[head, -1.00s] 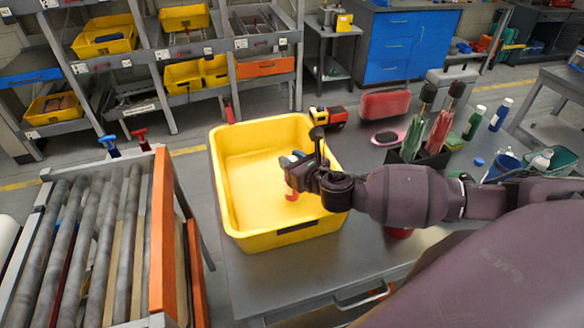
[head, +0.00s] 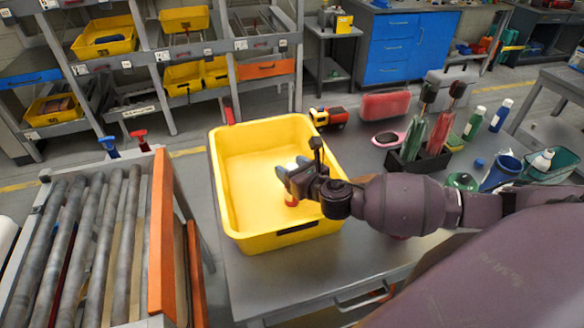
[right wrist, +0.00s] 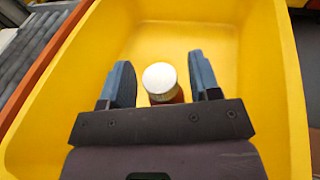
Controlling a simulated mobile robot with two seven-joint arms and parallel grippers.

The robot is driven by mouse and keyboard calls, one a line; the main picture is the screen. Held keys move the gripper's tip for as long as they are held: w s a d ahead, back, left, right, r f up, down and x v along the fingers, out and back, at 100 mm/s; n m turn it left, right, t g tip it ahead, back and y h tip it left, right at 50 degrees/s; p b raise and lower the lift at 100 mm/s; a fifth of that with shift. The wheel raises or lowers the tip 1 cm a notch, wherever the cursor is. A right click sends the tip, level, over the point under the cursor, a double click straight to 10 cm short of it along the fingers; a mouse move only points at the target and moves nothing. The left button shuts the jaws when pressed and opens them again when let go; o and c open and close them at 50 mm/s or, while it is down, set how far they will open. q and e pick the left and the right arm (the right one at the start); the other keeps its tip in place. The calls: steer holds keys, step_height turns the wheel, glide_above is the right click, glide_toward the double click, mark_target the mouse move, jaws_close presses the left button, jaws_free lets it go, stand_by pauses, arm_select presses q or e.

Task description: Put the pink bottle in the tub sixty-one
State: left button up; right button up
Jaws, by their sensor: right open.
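The yellow tub (head: 235,225) stands on the grey table, with a dark label on its front wall that I cannot read. The pink bottle, reddish with a white cap, stands inside the tub; its body (head: 291,200) shows below my right gripper (head: 290,174). In the right wrist view its white cap (right wrist: 160,78) lies between the two blue-grey fingers of the right gripper (right wrist: 163,83), with a gap on each side. The right gripper is open over the tub. Most of the bottle's body is hidden by the gripper. My left gripper is not in view.
A roller conveyor (head: 80,240) with an orange side board is on the left. Behind and right of the tub are a toy truck (head: 328,117), a red case (head: 386,105), a dark holder (head: 418,165) and bottles. The tub floor around the bottle is clear.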

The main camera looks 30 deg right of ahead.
steer(key=shift+r, duration=0.15)
steer(key=shift+s, duration=0.3)
steer(key=v, duration=1.1)
steer(key=shift+s+r, duration=0.15)
steer(key=shift+s, duration=0.05)
